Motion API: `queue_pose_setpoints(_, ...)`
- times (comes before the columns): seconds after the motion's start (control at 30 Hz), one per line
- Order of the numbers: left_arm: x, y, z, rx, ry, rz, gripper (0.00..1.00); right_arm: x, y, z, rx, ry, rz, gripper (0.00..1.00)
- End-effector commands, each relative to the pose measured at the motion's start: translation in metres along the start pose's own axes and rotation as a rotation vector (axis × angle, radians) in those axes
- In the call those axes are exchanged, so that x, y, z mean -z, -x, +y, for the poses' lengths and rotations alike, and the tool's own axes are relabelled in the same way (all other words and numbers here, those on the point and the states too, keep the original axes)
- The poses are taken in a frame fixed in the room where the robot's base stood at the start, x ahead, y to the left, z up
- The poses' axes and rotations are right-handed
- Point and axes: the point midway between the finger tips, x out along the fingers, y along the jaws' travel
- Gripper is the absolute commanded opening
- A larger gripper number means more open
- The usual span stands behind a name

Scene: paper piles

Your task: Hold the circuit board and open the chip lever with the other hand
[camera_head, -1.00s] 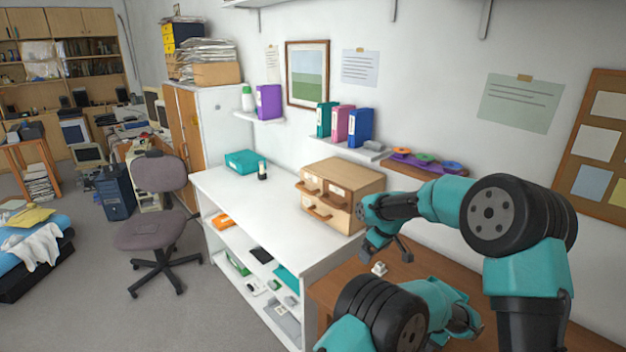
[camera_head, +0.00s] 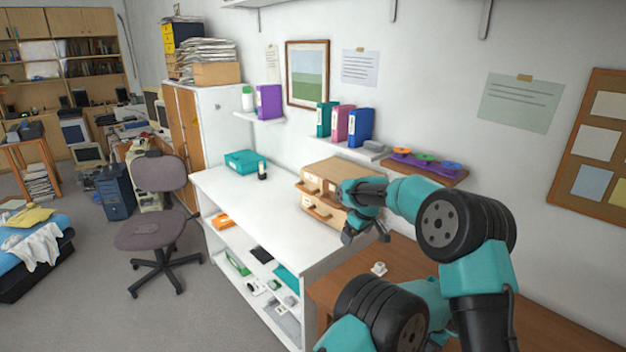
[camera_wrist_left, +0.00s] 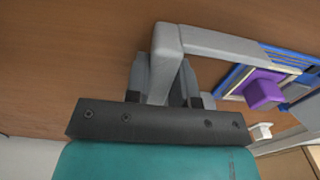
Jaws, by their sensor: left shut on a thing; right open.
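In the left wrist view, my left gripper (camera_wrist_left: 165,85) is shut on a grey bent bar (camera_wrist_left: 215,43). The bar runs right towards a blue board with a cream frame (camera_wrist_left: 285,53), which may be the circuit board. A purple block (camera_wrist_left: 263,90) stands over the board. Whether the bar joins the board, and the chip lever itself, I cannot make out. In the head view, my right gripper (camera_head: 365,237) is open and empty, before the wooden drawer box. The left gripper is hidden there behind my right arm, and the board does not show.
The brown desk (camera_head: 345,287) carries a small white item (camera_head: 379,268). The wooden drawer box (camera_head: 320,215) sits on the white shelf unit (camera_head: 280,235). A wall shelf with coloured rings (camera_head: 425,160) is above my right arm.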

Motion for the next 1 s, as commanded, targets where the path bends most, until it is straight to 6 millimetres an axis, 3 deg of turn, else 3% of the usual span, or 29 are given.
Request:
queue_pose_setpoints(0.27, 0.0001, 0.0002, 0.0000, 0.000, 0.000, 0.000, 0.00, 0.0012, -0.0001, 0.0000, 0.000, 0.000, 0.000, 0.89)
queue_pose_setpoints(0.3, 0.0001, 0.0002, 0.0000, 0.000, 0.000, 0.000, 0.24, 0.0012, -0.0001, -0.0001, 0.000, 0.000, 0.000, 0.89)
queue_pose_setpoints(0.6, 0.0001, 0.0001, 0.0000, 0.000, 0.000, 0.000, 0.53, 0.0011, -0.0001, -0.0001, 0.000, 0.000, 0.000, 0.89)
queue_pose_setpoints(1.0, 0.0004, 0.0064, 0.0000, 0.000, 0.000, 0.001, 0.53, 0.0011, -0.0001, 0.0000, 0.000, 0.000, 0.000, 0.89)
